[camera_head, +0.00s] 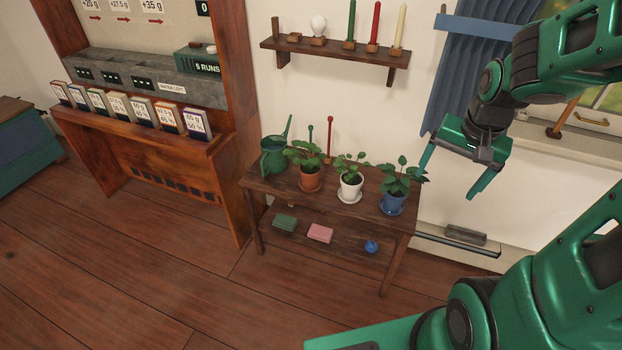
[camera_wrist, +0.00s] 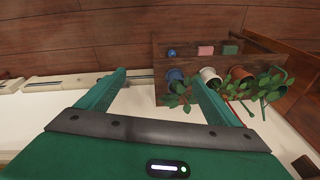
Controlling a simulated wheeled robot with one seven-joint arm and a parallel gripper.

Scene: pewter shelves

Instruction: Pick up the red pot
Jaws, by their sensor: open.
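The red pot (camera_head: 310,180) is a terracotta-red plant pot with a leafy green plant. It stands upright on the table's top, left of a white pot (camera_head: 350,188) and a blue pot (camera_head: 392,203). In the wrist view the red pot (camera_wrist: 241,75) is upside down, right of the fingers, partly covered by leaves. My gripper (camera_head: 452,182) is open and empty, in the air to the right of the blue pot and away from the red pot.
The wooden table (camera_head: 268,188) also bears a green watering can (camera_head: 272,158); a lower shelf holds small boxes and a blue ball (camera_head: 371,246). A wall shelf (camera_head: 335,54) with candles hangs above. A cabinet (camera_head: 222,170) stands at left. The floor in front is clear.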

